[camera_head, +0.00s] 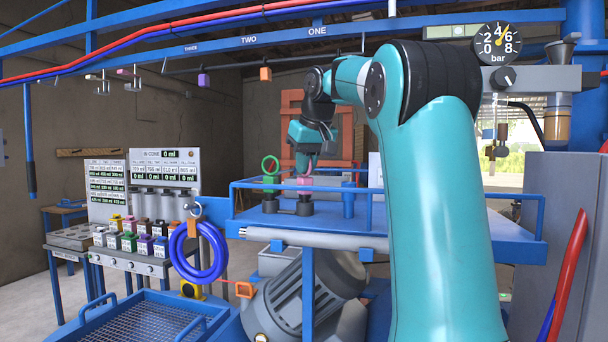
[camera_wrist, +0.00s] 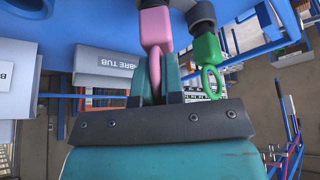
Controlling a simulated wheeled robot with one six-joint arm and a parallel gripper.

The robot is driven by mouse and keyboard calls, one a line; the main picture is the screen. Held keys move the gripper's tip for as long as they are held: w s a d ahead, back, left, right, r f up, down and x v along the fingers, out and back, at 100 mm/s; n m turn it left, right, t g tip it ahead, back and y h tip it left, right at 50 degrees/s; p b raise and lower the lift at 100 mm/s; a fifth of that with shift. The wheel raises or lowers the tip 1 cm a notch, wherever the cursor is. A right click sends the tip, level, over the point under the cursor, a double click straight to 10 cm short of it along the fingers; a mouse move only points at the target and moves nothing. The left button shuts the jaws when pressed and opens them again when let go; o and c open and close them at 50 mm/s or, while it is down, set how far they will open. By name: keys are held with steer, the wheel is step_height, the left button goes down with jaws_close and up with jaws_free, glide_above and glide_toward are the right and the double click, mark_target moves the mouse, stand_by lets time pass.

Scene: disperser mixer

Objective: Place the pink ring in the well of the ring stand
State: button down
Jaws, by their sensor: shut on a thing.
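My gripper (camera_head: 307,163) is shut on the pink ring, pointing down above the blue deck. In the wrist view the pink ring (camera_wrist: 155,68) stands between my two teal fingers (camera_wrist: 156,82). A pink block (camera_wrist: 154,28) joins it on the side away from my gripper. In the head view the pink block (camera_head: 305,182) is right above a dark round holder (camera_head: 304,206) of the ring stand. The well is hidden, so I cannot tell how deep the block sits. The green ring (camera_head: 270,166) stands upright beside it on its own dark holder (camera_head: 270,206).
The blue deck (camera_head: 340,222) has a raised rail (camera_head: 262,182) around it. A blue hose coil (camera_head: 198,250) hangs at the left. A grey tub (camera_wrist: 110,62) labelled "...BRE TUB" shows in the wrist view.

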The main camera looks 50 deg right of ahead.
steer(key=shift+r, duration=0.15)
steer(key=c, duration=1.2)
jaws_free()
steer(key=shift+c, duration=0.2)
steer(key=shift+r, duration=0.1)
steer(key=p+v, duration=0.7)
steer(key=v, duration=0.4)
steer(key=shift+s+a+r+p, duration=0.15)
steer(key=shift+s+r+p, duration=0.15)
steer(key=shift+p, duration=0.1)
